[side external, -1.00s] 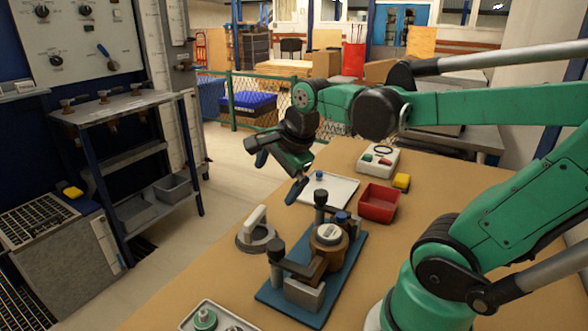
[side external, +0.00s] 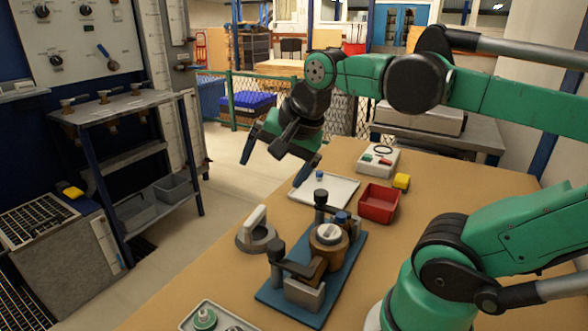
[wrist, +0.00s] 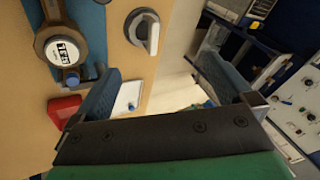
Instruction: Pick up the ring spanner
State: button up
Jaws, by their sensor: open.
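I cannot make out a ring spanner in either view. My gripper (side external: 278,166) is open and empty, raised above the far left edge of the bench, near the white tray (side external: 340,190). In the wrist view my gripper's two blue-grey fingers (wrist: 160,78) stand wide apart with nothing between them. The tray carries a small blue-topped item (side external: 320,175); part of the tray shows beside the left finger in the wrist view (wrist: 130,92).
A brass meter (side external: 328,240) sits on a blue fixture plate (side external: 345,280). The floor lies left.

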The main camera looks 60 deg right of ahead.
jog(key=a+f+n+t+y, duration=0.1)
jog(key=a+f+n, duration=0.3)
jog(key=n, duration=0.8)
jog(key=shift+x, duration=0.9)
jog(key=shift+s+a+f+n, duration=0.1)
jog(key=shift+a+f+n, duration=0.2)
jog(key=shift+n, duration=0.2)
jog(key=shift+c, duration=1.1)
jog(key=shift+n, duration=0.3)
jog(key=c, duration=0.8)
